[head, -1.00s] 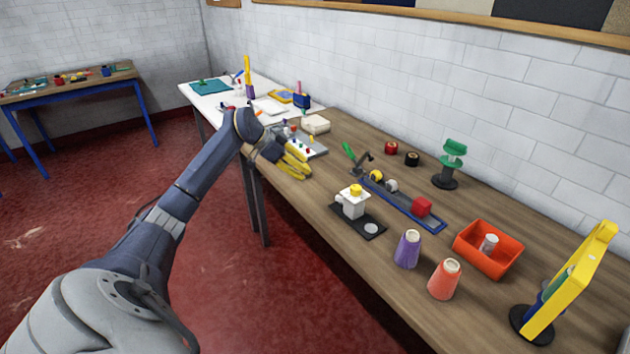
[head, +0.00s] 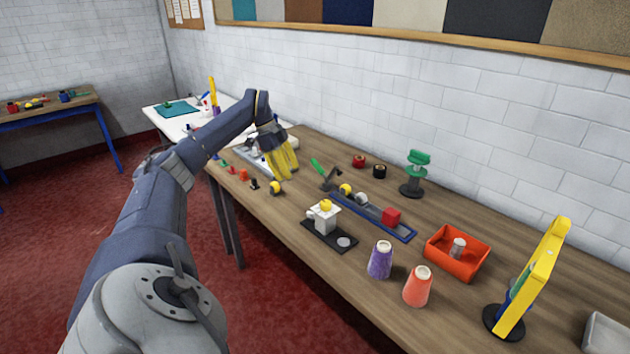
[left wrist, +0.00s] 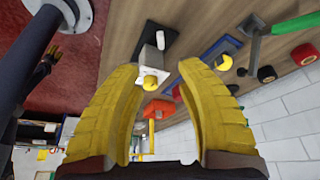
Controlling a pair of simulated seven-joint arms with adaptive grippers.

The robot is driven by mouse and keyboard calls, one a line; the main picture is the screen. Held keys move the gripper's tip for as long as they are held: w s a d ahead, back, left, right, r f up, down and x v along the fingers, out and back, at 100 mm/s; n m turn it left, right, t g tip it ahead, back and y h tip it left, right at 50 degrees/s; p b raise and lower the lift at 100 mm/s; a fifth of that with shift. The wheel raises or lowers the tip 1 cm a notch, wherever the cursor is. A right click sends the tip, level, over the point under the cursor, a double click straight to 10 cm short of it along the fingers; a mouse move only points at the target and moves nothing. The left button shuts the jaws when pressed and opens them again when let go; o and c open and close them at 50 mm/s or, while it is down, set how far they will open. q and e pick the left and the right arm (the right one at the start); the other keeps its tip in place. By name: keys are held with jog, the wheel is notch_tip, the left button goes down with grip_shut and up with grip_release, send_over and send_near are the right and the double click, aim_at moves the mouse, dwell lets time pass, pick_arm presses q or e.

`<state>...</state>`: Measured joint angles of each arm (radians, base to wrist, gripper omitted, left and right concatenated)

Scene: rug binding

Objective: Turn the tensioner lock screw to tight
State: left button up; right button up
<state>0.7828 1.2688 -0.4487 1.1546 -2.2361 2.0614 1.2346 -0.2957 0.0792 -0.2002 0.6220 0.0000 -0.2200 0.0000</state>
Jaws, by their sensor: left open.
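A white block (head: 325,222) with a yellow knob (head: 326,204) on top stands on a black plate near the front of the wooden bench. I cannot tell for sure which part is the lock screw. In the left wrist view the white block (left wrist: 152,62) and its yellow knob (left wrist: 150,82) show beyond and between the fingers. My left gripper (head: 287,174) has yellow fingers, pointing down over the bench, to the left of the block and apart from it. In the left wrist view the gripper (left wrist: 152,76) is open and empty.
Purple (head: 380,262) and orange (head: 417,288) cones and an orange bin (head: 430,252) stand to the right.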

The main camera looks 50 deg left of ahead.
pick_arm(q)
jog(key=f, duration=0.1)
send_over(308, 212)
jog(key=s+a, duration=0.2)
notch_tip(308, 212, down, 8)
jog(key=shift+a+x, duration=0.1)
jog(key=shift+x, duration=1.7)
jog(key=shift+a+x, duration=0.15)
jog(key=shift+x, duration=1.7)
pick_arm(e)
jog(key=shift+s, duration=0.25)
pick_arm(q)
jog(key=shift+w, duration=0.15)
jog(key=shift+c, duration=0.4)
grip_shut()
